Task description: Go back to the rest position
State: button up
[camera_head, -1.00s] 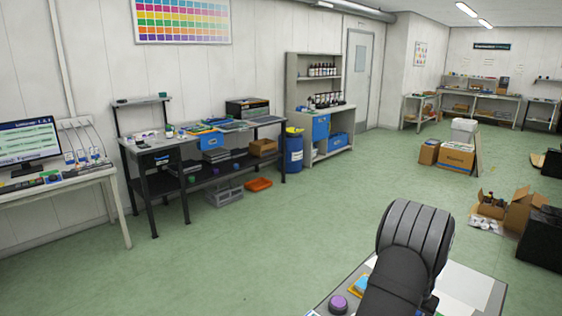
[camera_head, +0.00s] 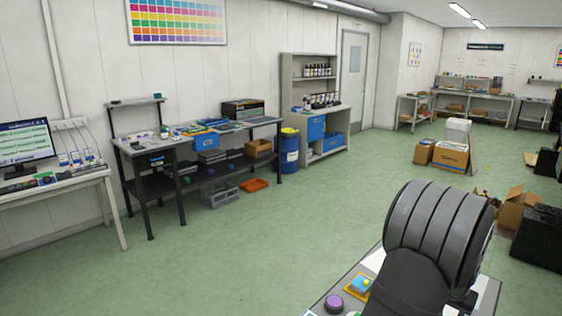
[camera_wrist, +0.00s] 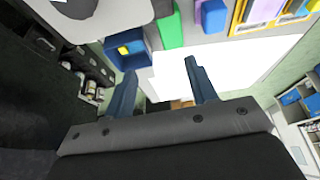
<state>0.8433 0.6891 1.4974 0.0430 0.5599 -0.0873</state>
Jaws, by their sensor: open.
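My gripper (camera_wrist: 162,92) shows in the wrist view with its two blue-grey fingers apart and nothing between them. Beyond the fingers lies a white sheet (camera_wrist: 245,62) on a grey work surface. A blue tray (camera_wrist: 127,50) with a yellow piece in it sits near the left finger. In the head view my dark arm covers part of the small table (camera_head: 372,262) at the lower right, and the gripper itself is not seen there. A purple round thing (camera_head: 334,303) and a yellow-rimmed tray (camera_head: 360,285) with a blue piece lie on that table.
A long workbench (camera_head: 200,140) stands along the left wall. A blue barrel (camera_head: 290,152) stands beside a shelf unit with several bottles (camera_head: 318,71). Cardboard boxes (camera_head: 450,155) and a black box (camera_head: 538,238) are on the right. The green floor (camera_head: 260,235) between is clear.

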jog(key=w+a+f, duration=0.1)
jog(key=w+a, duration=0.3)
jog(key=w, duration=0.3)
jog(key=w+a+f, duration=0.1)
jog(key=w+a, duration=0.2)
jog(key=w, duration=0.4)
jog(key=shift+w+a+f, duration=0.35)
jog(key=shift+w+f, duration=0.05)
